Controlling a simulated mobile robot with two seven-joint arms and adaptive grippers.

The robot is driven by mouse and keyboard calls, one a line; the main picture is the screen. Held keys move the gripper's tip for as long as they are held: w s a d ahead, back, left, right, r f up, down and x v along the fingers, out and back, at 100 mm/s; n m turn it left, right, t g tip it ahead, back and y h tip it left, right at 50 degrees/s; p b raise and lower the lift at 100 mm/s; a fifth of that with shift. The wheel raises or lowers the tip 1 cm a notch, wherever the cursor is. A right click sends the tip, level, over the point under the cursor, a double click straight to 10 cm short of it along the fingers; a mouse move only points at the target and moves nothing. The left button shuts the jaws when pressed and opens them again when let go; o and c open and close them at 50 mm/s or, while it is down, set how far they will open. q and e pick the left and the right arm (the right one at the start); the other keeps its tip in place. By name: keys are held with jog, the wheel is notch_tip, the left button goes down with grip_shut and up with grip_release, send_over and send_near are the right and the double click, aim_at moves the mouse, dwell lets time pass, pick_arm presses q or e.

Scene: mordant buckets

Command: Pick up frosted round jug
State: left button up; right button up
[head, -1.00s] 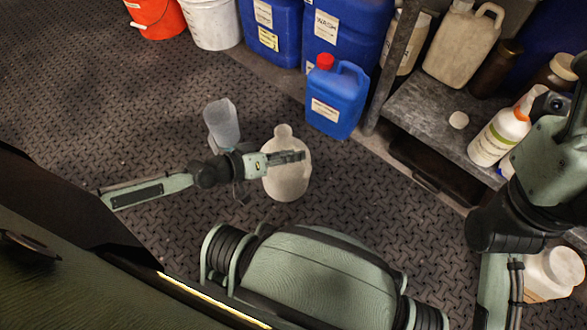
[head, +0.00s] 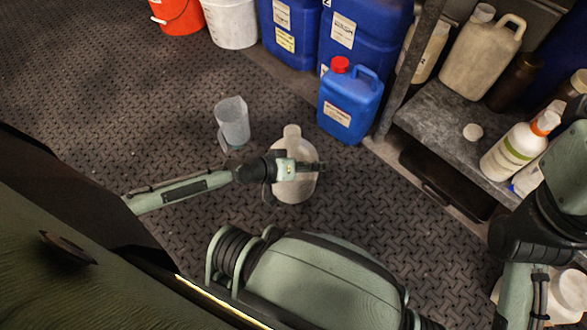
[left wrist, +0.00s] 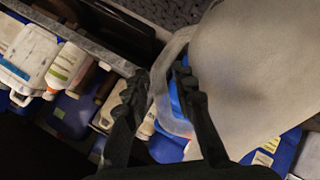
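The frosted round jug (head: 296,190) stands upright on the floor in the middle of the head view, its neck toward the back. My left gripper (head: 312,167) reaches across its upper body and hides part of it. In the left wrist view the jug's pale body (left wrist: 250,75) fills the right side, very close. Its translucent handle (left wrist: 170,65) shows between the two dark fingers of my left gripper (left wrist: 160,88). These fingers are apart, with a gap around the handle. My right arm shows at the right edge of the head view; its gripper is out of view.
A clear measuring jug (head: 233,122) stands on the floor just behind my left arm. A blue canister with a red cap (head: 350,103) stands behind right, beside a metal shelf (head: 440,125) holding bottles. Buckets and blue drums line the back. The floor at left is clear.

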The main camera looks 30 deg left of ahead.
pick_arm(q)
grip_shut()
jog(key=shift+r, duration=0.15)
dwell(0.5)
